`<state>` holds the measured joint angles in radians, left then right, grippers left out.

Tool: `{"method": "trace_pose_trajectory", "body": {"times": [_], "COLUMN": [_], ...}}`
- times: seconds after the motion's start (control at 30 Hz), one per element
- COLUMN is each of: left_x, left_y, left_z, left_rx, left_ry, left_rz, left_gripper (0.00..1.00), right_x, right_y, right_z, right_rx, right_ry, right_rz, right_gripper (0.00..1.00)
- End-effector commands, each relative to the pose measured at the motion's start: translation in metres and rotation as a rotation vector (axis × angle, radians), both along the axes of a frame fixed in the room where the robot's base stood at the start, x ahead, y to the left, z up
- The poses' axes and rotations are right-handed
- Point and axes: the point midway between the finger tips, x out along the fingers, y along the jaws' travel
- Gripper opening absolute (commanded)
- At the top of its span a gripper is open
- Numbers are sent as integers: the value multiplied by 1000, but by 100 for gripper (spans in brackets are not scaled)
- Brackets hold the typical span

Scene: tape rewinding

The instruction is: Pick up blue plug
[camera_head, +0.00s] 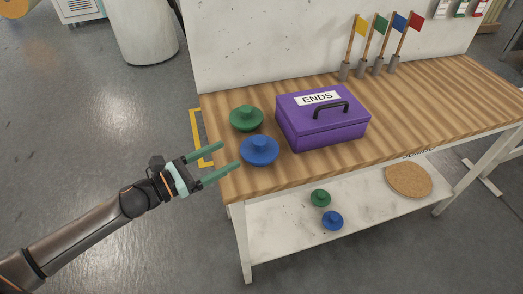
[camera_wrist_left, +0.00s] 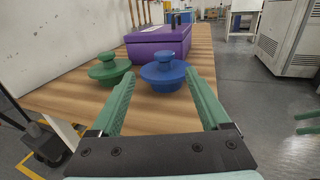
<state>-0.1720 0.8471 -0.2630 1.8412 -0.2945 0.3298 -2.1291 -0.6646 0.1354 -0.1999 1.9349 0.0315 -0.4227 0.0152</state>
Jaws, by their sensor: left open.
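A blue plug (camera_head: 259,151) with a round flange and a raised knob sits on the wooden bench near its left end. It also shows in the left wrist view (camera_wrist_left: 163,75), ahead of the fingers and towards the right one. My left gripper (camera_head: 232,157) is open and empty. Its two green fingers point at the blue plug from the left, with a small gap to it. A second, smaller-looking blue plug (camera_head: 332,220) lies on the lower shelf.
A green plug (camera_head: 246,118) stands behind the blue one. A purple box (camera_head: 322,122) labelled ENDS is to the right. Another green plug (camera_head: 320,198) and a cork disc (camera_head: 408,180) lie on the white lower shelf (camera_head: 285,243). Small flags (camera_head: 376,50) stand at the back.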

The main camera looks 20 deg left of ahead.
Motion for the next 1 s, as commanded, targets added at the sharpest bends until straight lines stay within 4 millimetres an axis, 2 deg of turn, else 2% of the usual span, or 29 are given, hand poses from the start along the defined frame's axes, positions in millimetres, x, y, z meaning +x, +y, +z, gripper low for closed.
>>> {"method": "trace_pose_trajectory", "body": {"times": [0.3, 0.63, 0.83, 1.0], "left_x": [35, 50, 69, 80], "left_y": [-27, -41, -65, -73], "left_z": [2, 1, 0, -2], "left_rx": [-3, -3, -4, -2], "left_ry": [-1, 1, 1, 1], "left_rz": [1, 2, 1, 2], "left_gripper": [80, 80, 80, 80], "right_x": [-2, -7, -6, -6], "right_y": [-2, -5, -7, -8], "right_z": [4, 1, 9, 10], "right_rx": [-2, -6, -7, -7], "right_ry": [0, 12, 1, 1], "right_rz": [-4, -11, -16, -16], "right_gripper": [74, 74, 74, 74]}}
